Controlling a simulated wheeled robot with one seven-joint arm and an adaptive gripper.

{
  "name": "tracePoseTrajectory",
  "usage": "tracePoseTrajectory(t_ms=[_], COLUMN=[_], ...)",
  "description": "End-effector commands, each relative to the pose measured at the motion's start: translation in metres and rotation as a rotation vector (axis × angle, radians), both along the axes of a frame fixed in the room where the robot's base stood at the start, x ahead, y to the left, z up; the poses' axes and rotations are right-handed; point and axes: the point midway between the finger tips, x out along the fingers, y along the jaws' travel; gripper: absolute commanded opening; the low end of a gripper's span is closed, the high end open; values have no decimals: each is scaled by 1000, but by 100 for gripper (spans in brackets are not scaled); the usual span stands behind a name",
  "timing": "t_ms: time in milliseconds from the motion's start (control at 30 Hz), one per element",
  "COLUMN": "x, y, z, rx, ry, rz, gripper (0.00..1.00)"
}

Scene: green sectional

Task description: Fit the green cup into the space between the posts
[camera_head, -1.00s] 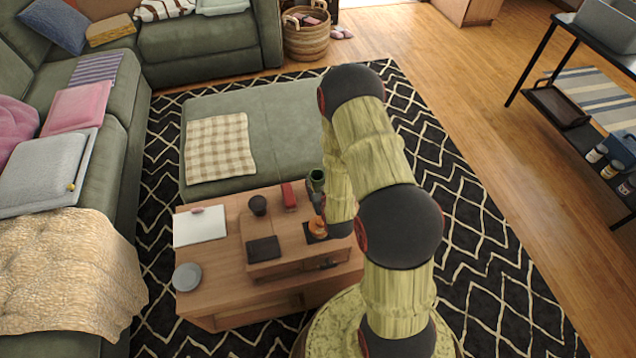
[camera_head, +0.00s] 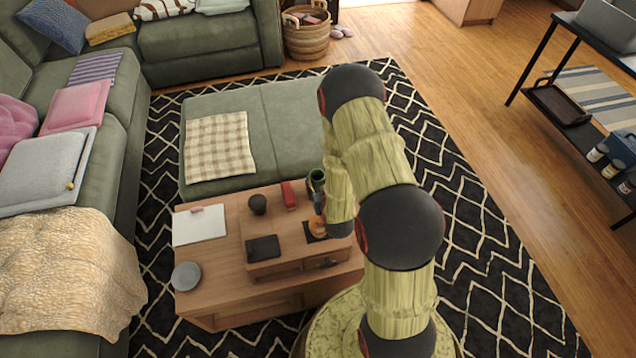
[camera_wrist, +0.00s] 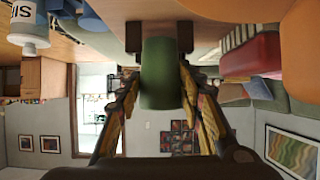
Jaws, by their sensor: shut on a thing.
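The green cup (camera_head: 316,176) is at the right end of the coffee table in the head view. In the wrist view the green cup (camera_wrist: 160,75) fills the middle, between the two fingers. My gripper (camera_head: 318,194) is shut on it; in the wrist view the dark fingertips (camera_wrist: 159,38) flank it on both sides. The cup looks about upright in the head view. I cannot tell whether its base touches the surface. I cannot make out the posts in either view; my arm hides part of the table's right end.
The wooden coffee table (camera_head: 215,300) carries a red object (camera_head: 288,194), a dark round bowl (camera_head: 257,204), a black pad (camera_head: 263,247), a white sheet (camera_head: 199,227) and a grey plate (camera_head: 187,276). An orange item (camera_head: 318,227) is close to my gripper. A green ottoman (camera_head: 280,125) stands behind.

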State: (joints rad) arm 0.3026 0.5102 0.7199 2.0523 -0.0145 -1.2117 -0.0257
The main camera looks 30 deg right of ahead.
Motion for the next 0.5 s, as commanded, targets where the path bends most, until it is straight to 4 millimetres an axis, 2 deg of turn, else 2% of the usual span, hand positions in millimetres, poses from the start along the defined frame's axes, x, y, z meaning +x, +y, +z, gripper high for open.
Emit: tracePoseTrajectory(t_ms=[500], x=[0], y=[0], z=[-7], rx=[0], ry=[-1], rz=[0], gripper=[13])
